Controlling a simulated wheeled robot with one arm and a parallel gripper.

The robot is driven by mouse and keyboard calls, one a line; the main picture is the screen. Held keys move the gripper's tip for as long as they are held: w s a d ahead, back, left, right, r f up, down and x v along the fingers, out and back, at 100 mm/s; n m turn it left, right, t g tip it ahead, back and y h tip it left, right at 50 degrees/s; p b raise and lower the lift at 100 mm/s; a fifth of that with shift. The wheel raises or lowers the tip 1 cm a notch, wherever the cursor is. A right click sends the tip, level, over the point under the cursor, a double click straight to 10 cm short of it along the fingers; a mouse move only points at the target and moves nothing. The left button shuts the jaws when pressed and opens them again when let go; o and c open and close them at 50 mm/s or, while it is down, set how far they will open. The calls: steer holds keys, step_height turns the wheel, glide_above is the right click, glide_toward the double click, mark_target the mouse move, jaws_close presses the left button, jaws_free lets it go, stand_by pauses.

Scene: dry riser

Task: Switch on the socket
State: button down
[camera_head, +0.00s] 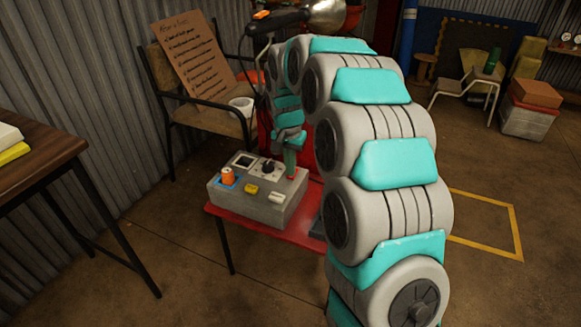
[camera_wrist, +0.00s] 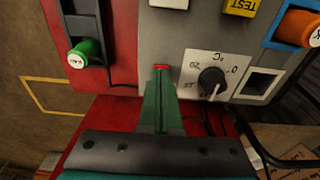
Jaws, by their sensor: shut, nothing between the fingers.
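A grey control box (camera_head: 258,205) sits on a red table. Its top carries a black rotary dial (camera_wrist: 212,82) on a white plate, a white-framed dark square (camera_wrist: 261,84), a yellow TEST button (camera_wrist: 240,6), an orange knob (camera_head: 228,176) on a blue plate and a white rocker-like piece (camera_head: 277,197). No part is legibly marked as the socket. My gripper (camera_wrist: 160,72) is shut and empty, its green fingers over the box beside the dial. A small red patch shows at the fingertips; I cannot tell whether it belongs to the box. Contact is unclear.
A green knob (camera_wrist: 84,52) in a black slotted unit (camera_wrist: 88,20) lies beside the box on the red table (camera_head: 222,213). A chair (camera_head: 165,95) with a written board (camera_head: 190,58) stands behind. A brown table (camera_head: 45,165) is at left. My arm hides the table's right part.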

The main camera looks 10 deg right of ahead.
step_height(320, 180, up, 13)
steer(key=s+a, duration=0.1)
steer(key=shift+s, duration=0.35)
steer(key=shift+r, duration=0.15)
steer(key=shift+w+d+r+t+h, duration=0.1)
steer(key=shift+w+d+t+h, duration=0.2)
steer(key=shift+w+t, duration=0.2)
steer(key=f, duration=0.4)
steer(key=w+d+f, duration=0.1)
steer(key=f, duration=0.4)
steer(key=w+f, duration=0.1)
steer(key=f, duration=0.3)
steer(key=shift+d+f+p, duration=0.3)
steer(key=shift+f+p, duration=0.05)
steer(key=shift+f, duration=0.05)
